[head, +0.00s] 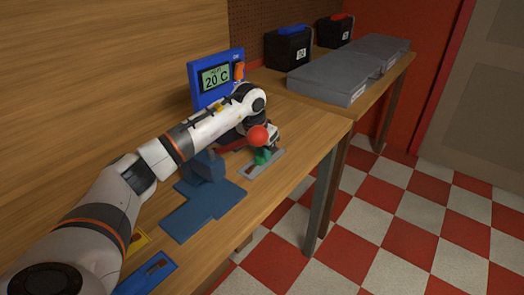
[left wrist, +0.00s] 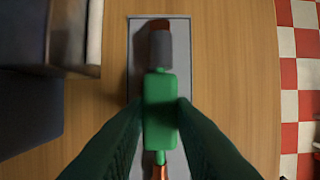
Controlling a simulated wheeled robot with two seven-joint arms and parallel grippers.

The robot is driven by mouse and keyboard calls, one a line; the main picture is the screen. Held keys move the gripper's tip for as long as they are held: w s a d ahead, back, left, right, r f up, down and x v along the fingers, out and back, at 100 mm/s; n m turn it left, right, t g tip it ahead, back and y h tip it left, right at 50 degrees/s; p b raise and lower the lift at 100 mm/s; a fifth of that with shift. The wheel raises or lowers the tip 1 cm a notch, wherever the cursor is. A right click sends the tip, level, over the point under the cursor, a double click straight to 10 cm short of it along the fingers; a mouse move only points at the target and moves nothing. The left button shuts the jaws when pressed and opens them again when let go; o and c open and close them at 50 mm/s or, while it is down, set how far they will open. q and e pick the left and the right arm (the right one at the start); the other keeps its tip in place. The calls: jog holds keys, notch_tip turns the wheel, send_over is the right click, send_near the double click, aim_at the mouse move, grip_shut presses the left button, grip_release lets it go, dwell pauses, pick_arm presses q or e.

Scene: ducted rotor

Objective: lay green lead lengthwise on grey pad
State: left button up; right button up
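In the head view the green lead (head: 262,156) shows below my left gripper, over the grey pad (head: 276,157). I cannot tell whether the lead touches the pad. My right gripper is not in view.
A blue fixture (head: 205,208) lies left of the pad. A blue temperature display (head: 215,78) stands behind. The table's front edge is close to the pad's right side.

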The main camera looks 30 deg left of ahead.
aim_at(255, 163)
pick_arm(q)
jog(key=o, duration=0.5)
jog(key=v, duration=1.2)
jog(key=shift+r, duration=0.15)
